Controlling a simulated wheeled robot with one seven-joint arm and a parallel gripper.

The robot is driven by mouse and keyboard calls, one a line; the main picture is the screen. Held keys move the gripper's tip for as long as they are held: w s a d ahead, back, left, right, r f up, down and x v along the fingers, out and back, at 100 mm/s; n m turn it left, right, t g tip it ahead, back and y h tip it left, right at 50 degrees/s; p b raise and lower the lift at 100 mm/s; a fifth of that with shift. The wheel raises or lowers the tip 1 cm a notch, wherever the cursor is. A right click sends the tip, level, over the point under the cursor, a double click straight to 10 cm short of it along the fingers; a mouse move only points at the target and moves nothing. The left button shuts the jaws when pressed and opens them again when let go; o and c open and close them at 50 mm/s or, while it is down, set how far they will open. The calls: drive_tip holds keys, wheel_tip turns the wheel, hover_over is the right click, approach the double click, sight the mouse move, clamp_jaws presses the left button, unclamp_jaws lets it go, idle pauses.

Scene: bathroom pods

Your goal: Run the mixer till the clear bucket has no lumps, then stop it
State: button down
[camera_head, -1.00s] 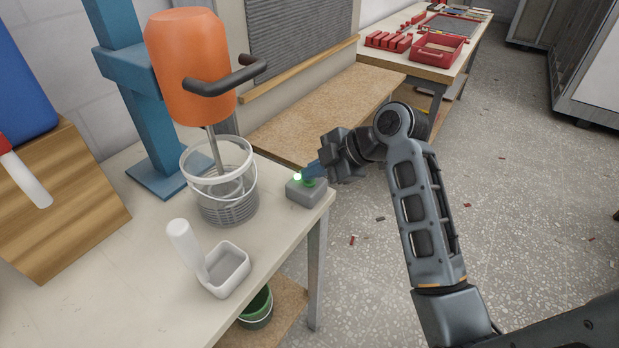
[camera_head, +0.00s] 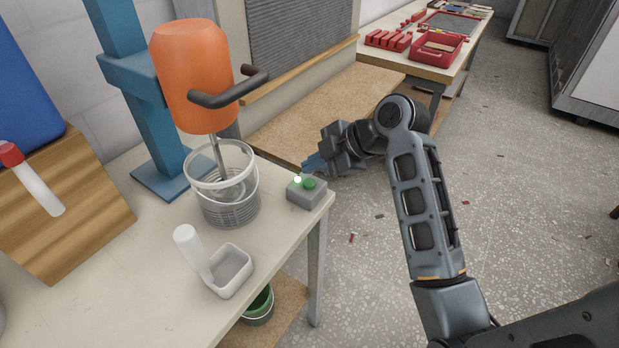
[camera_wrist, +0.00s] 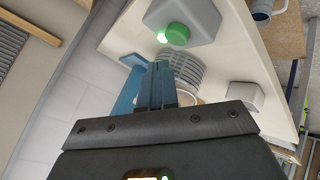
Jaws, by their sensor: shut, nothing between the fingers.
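The orange mixer (camera_head: 190,75) hangs on a blue stand with its shaft down in the clear bucket (camera_head: 226,185) on the table. A grey stirring head shows inside the bucket; I cannot make out lumps from here. The grey switch box (camera_head: 306,194) has a green button (camera_head: 309,183) and a lit whitish-green lamp (camera_head: 298,180). It also shows in the wrist view, with its green button (camera_wrist: 178,34) beside the glowing lamp. My gripper (camera_head: 309,164) is shut and empty, just behind and above the box, apart from the button.
A wooden block (camera_head: 75,215) holds a red-capped tube at left. A green bucket (camera_head: 258,305) sits on the lower shelf. A far bench (camera_head: 410,68) carries red trays. Floor at right is mostly open.

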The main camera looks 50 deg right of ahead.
sight(313, 183)
drive_tip(key=shift+r+p, duration=1.4)
drive_tip(key=shift+r, duration=0.6)
idle(6.0)
